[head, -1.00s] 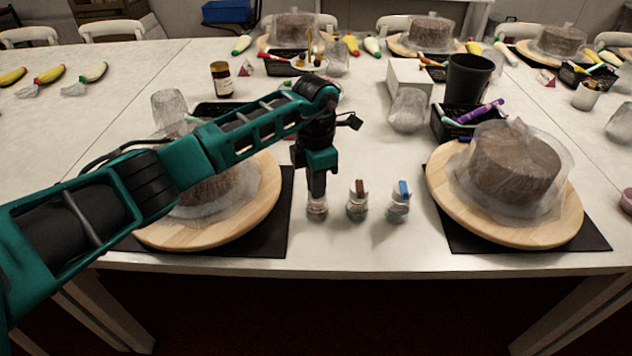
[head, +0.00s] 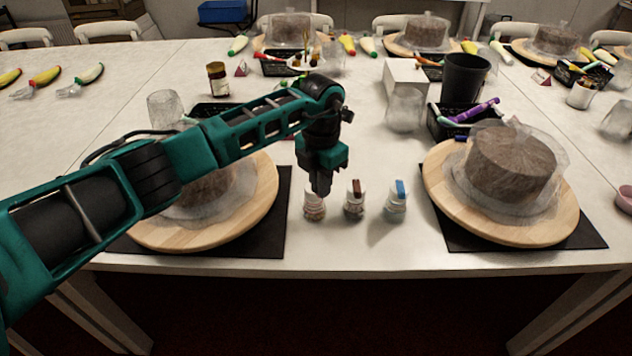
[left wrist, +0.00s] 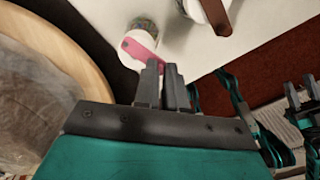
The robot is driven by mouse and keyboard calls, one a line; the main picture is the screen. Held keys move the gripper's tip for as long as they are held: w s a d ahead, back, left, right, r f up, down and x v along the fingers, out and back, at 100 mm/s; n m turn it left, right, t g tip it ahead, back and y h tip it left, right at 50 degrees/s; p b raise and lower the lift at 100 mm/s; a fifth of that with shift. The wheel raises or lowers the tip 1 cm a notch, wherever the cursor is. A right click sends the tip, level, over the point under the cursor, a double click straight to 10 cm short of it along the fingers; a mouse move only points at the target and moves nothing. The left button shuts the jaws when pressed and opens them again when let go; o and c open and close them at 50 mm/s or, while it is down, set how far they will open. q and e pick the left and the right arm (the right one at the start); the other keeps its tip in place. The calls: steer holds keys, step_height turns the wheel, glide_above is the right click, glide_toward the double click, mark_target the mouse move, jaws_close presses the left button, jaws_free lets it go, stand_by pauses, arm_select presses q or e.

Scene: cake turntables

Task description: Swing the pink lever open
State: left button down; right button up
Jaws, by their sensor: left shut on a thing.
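The pink lever (left wrist: 140,50) lies across the white lid of a small jar with coloured contents (left wrist: 142,24). In the head view this jar (head: 314,210) is the leftmost of three small jars, and its lever is hidden by my gripper. My left gripper (head: 320,192) points down right above that jar. In the left wrist view its fingers (left wrist: 168,68) are close together at the lever's end, with pink showing beside and between the tips. They are shut on the pink lever.
Jars with a brown lever (head: 355,186) and a blue lever (head: 401,188) stand close to the right. A wrapped cake on a wooden turntable (head: 560,225) is at the right. Another turntable (head: 262,205) is under my left arm. The table's front edge is near.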

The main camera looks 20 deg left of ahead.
arm_select(q)
steer(key=shift+w+d+n+b, duration=0.3)
steer(key=shift+w+n, duration=0.55)
steer(key=shift+n, duration=1.6)
steer(key=shift+w+d+n+b, duration=0.3)
steer(key=shift+w+n, duration=0.6)
steer(key=shift+n, duration=1.6)
steer(key=shift+w+d+n+b, duration=0.25)
steer(key=shift+w+n, duration=0.6)
steer(key=shift+n, duration=1.6)
steer(key=shift+d, duration=0.1)
steer(key=c, duration=1.2)
jaws_free()
step_height(320, 180, up, 13)
steer(key=shift+f+p, duration=0.1)
steer(key=shift+p, duration=0.25)
